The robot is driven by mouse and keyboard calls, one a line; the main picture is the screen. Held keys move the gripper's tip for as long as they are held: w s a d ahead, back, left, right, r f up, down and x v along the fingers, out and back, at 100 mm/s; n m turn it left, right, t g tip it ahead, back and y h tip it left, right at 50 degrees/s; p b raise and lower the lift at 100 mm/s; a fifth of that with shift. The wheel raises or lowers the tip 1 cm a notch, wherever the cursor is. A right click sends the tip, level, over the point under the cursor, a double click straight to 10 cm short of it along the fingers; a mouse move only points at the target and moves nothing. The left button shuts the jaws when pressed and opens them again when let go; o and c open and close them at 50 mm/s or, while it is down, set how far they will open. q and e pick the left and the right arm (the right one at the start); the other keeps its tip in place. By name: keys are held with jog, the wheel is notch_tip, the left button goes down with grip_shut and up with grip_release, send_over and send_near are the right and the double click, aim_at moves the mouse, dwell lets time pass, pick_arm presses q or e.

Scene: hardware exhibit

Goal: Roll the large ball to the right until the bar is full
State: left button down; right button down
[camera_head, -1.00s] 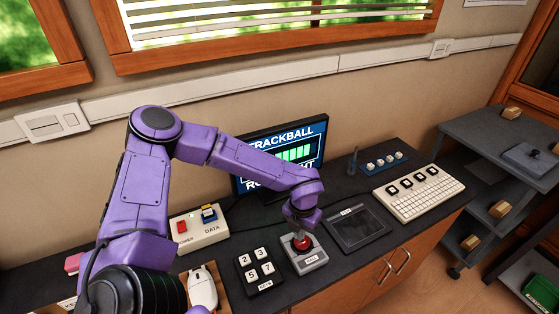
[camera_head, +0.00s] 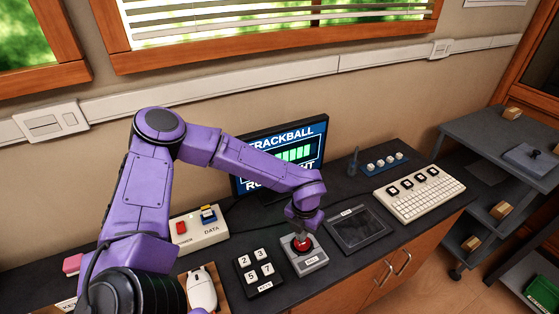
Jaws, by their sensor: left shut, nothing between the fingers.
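The large red ball (camera_head: 302,246) sits in a grey trackball box (camera_head: 309,264) on the dark counter. My left gripper (camera_head: 302,236) points down at the ball from above, shut and empty. Its tips are at the top of the ball; whether they touch it I cannot tell. The monitor (camera_head: 314,140) behind reads "TRACKBALL" and shows a bar of green segments (camera_head: 296,154). My arm hides part of the bar and of the lower text. My right gripper is not in view.
A number keypad (camera_head: 259,271) and a white mouse (camera_head: 201,290) lie left of the trackball. A dark tablet (camera_head: 357,229) and a cream keyboard (camera_head: 419,194) lie to its right. A grey shelf cart (camera_head: 497,148) stands at the right.

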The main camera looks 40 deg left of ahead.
pick_arm(q)
jog(key=shift+w+d+f, duration=0.15)
jog(key=shift+w, duration=0.25)
jog(key=shift+w+d, duration=0.15)
jog(key=shift+w, duration=0.2)
dwell(0.3)
jog(key=shift+r+p, duration=0.4)
jog(key=shift+r, duration=0.4)
notch_tip(320, 180, up, 6)
jog(key=p, duration=0.5)
